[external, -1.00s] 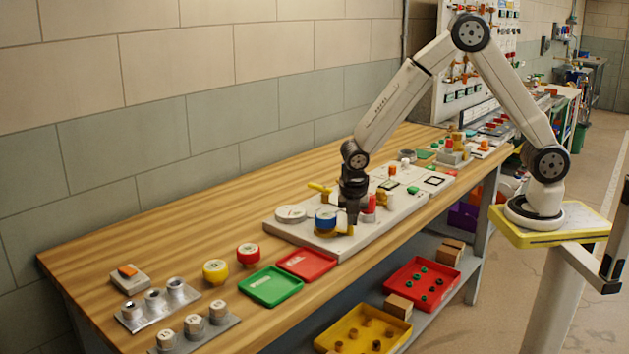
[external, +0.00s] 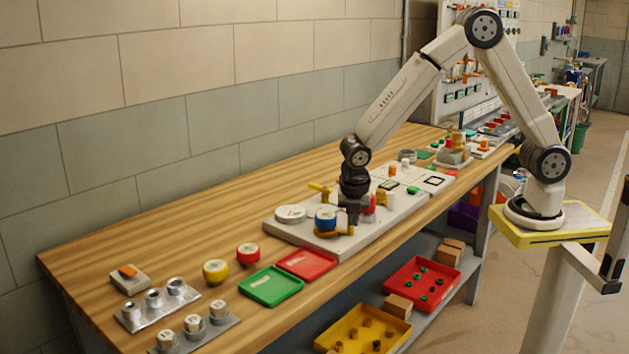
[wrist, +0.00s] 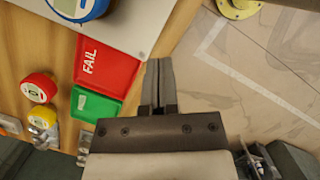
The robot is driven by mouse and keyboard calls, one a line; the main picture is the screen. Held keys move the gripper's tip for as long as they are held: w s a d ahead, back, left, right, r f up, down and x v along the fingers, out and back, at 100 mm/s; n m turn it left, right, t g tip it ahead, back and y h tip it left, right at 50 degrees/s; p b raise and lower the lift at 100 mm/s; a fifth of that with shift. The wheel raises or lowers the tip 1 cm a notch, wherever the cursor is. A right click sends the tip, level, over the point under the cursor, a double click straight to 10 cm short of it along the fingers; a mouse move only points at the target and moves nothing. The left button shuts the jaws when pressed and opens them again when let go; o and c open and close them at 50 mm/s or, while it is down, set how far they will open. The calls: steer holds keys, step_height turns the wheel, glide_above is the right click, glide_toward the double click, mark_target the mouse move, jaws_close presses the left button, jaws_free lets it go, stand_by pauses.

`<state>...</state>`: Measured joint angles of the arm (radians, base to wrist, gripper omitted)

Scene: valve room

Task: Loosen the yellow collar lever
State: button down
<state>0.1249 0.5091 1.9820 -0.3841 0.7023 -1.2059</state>
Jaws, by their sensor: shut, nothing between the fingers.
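A blue-rimmed round gauge (external: 326,219) stands on the pale plate (external: 283,238) on the bench. A dull yellow collar with a lever (external: 335,232) shows low around its foot, pointing right. A brighter yellow handle (external: 318,187) stands behind it; I cannot tell which is the collar lever. My gripper (external: 351,219) points down just right of the blue gauge, with a red part beside it. In the wrist view my gripper's fingers (wrist: 158,62) are together and empty. The blue gauge (wrist: 78,6) is cut off at the top left there, and no lever is visible.
Red (external: 306,264) and green (external: 271,286) trays lie in front of the plate, with yellow (external: 215,271) and red (external: 248,253) round pieces left of them. A white disc (external: 290,214) sits beside the gauge.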

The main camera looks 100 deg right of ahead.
steer(key=v, duration=0.7)
steer(key=shift+r, duration=0.35)
steer(key=shift+s+a, duration=0.1)
steer(key=shift+s, duration=0.05)
steer(key=s+a+f+m+t+y, duration=0.2)
steer(key=s+a+m, duration=0.5)
steer(key=s+m, duration=0.5)
steer(key=shift+a+f+m+t+y, duration=0.2)
steer(key=shift+f+m+t+y, duration=0.4)
steer(key=shift+m, duration=1.3)
steer(key=c, duration=1.3)
jaws_free()
steer(key=shift+w+f, duration=0.1)
steer(key=shift+f, duration=0.15)
